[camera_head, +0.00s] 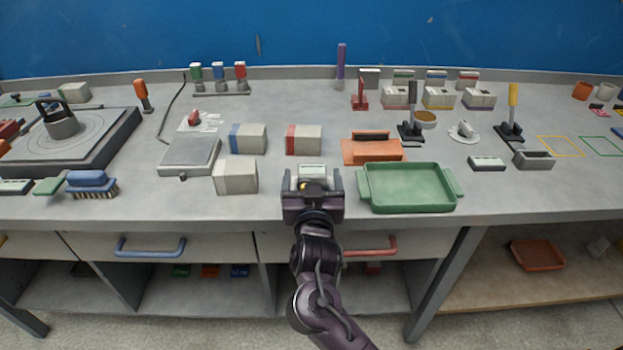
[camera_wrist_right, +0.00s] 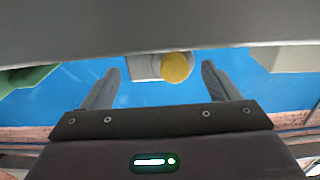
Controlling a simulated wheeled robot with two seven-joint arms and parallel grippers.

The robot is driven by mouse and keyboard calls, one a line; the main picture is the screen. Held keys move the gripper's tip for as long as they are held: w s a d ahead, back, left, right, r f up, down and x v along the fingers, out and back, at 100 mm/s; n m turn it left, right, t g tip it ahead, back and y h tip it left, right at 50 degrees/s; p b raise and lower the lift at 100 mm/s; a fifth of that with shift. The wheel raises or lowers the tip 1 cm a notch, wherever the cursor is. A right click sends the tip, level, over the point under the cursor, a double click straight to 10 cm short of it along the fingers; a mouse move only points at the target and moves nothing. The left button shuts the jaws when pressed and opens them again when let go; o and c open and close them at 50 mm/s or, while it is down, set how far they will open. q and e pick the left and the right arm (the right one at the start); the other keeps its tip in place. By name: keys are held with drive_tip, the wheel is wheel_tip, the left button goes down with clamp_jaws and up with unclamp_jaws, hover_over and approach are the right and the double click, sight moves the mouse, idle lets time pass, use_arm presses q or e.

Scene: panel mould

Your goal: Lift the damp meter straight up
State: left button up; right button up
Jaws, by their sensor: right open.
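A small pale grey device with a round yellow part, which I take to be the damp meter (camera_head: 312,170), is on the bench near the front edge. It also shows in the right wrist view as a pale body with a yellow disc (camera_wrist_right: 144,67), between the two fingers. My right gripper (camera_head: 311,178) is open, with one finger on each side of the meter. In the wrist view the gripper (camera_wrist_right: 161,70) shows gaps between both fingers and the meter. The gripper hides the meter's lower part in the head view. My left gripper is not in view.
A green tray (camera_head: 410,209) stands close to the right of the gripper. A pale block (camera_head: 236,177) stands to the left, and a red-ended block (camera_head: 304,139) stands behind. A drawer with a red handle (camera_head: 371,247) is below the bench edge.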

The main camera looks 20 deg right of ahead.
drive_tip(key=shift+w+d, duration=0.1)
drive_tip(key=shift+w, duration=0.25)
drive_tip(key=shift+r, duration=0.1)
drive_tip(key=c, duration=1.2)
drive_tip(key=shift+c, duration=0.6)
drive_tip(key=shift+r, duration=0.1)
